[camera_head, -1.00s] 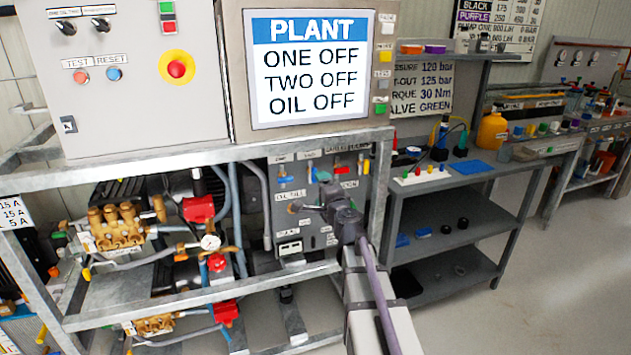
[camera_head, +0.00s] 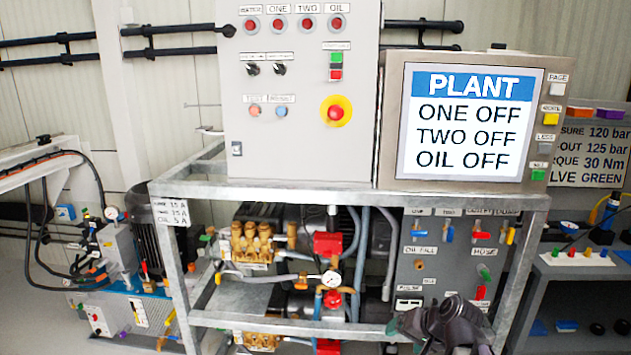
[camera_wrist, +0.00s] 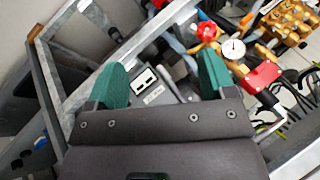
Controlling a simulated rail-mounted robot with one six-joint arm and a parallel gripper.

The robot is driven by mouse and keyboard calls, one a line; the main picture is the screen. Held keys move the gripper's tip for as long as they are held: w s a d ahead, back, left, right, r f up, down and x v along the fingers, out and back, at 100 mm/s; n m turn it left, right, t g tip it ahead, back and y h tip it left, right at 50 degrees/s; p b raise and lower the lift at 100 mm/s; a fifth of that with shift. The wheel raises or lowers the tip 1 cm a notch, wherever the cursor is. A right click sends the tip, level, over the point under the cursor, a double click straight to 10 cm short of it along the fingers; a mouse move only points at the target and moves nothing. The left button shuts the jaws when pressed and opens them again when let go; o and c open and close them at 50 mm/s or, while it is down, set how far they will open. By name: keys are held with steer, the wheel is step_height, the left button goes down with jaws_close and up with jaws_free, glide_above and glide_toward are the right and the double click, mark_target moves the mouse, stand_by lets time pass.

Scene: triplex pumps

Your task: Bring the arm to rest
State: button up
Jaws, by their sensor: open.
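My gripper (camera_wrist: 162,78) shows in the wrist view with two green fingers spread apart and nothing between them. Behind the fingers lies the lower part of the grey valve panel with a white socket plate. In the head view, the dark wrist part of my arm is at the bottom edge, right of centre, in front of the valve panel (camera_head: 405,268).
A metal frame (camera_head: 355,187) carries the control cabinet (camera_head: 290,150) and the plant screen (camera_head: 468,122). Brass pump parts (camera_head: 258,243), a red-capped valve and a gauge (camera_head: 331,279) sit inside. A hose-covered unit (camera_head: 118,255) stands left, a shelf bench (camera_head: 575,268) right.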

steer(key=s+a+f+n+g+h, duration=0.2)
steer(key=s+g+h, duration=0.1)
steer(key=s, duration=0.3)
steer(key=s+a+f+n+g+h, duration=0.1)
steer(key=s+a+n+g+h, duration=0.15)
steer(key=s, duration=0.25)
step_height(320, 180, up, 18)
steer(key=p, duration=1.8)
steer(key=shift+w+a+y, duration=0.15)
steer(key=shift+a+y, duration=0.2)
steer(key=shift+a, duration=0.05)
